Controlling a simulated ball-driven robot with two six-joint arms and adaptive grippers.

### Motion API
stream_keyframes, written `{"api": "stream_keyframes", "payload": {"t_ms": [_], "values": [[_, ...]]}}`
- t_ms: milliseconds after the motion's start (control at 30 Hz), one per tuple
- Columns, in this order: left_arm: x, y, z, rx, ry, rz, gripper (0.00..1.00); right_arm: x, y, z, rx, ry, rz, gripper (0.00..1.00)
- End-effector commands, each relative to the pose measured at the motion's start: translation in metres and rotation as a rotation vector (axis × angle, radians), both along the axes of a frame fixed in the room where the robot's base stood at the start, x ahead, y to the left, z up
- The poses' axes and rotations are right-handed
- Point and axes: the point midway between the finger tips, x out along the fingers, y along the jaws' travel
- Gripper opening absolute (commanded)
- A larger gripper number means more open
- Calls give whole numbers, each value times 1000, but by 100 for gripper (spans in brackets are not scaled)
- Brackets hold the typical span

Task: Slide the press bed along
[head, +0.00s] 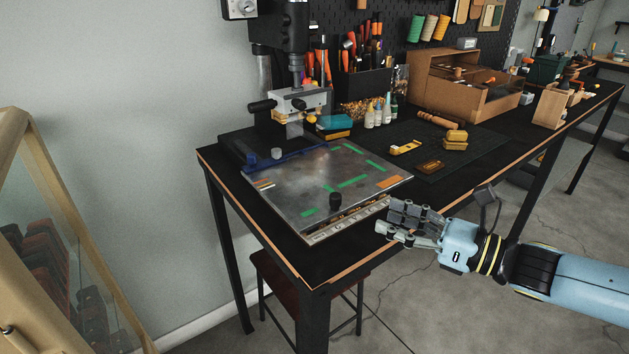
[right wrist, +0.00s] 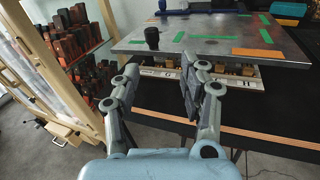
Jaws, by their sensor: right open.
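The press bed (head: 329,175) is a flat grey metal plate with green and orange tape strips, lying on the black workbench under the press (head: 290,100). A black knob (head: 335,200) stands upright near its front edge; the knob also shows in the right wrist view (right wrist: 152,38). My right gripper (head: 388,217) is open and empty, beside the bed's front right corner. In the right wrist view its fingers (right wrist: 158,88) point toward the bed's front edge, with the knob beyond and apart from them. My left gripper is not in view.
A pale strip with small stamps (right wrist: 160,72) sits under the bed's front edge. A black mat (head: 470,150) with yellow and brown items lies to the right. Bottles (head: 380,112) and a wooden box (head: 455,85) stand behind. A stool (head: 285,285) is below the bench.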

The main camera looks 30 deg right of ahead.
Motion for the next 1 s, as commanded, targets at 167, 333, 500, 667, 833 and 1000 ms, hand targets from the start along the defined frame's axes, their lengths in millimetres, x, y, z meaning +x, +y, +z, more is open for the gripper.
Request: {"api": "stream_keyframes", "payload": {"t_ms": [167, 333, 500, 667, 833, 1000], "values": [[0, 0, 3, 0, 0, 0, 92, 7, 12, 17, -72, -67, 40, 43], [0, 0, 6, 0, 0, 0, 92, 33, 25, 18, -68, -69, 36, 43], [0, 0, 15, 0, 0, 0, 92, 64, 40, 19, -66, -66, 35, 43], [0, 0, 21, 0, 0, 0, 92, 85, 51, 17, -68, -63, 35, 43], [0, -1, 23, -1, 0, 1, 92, 95, 56, 16, -67, -62, 36, 43], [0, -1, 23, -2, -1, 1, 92, 96, 57, 15, -67, -61, 37, 43]]}}
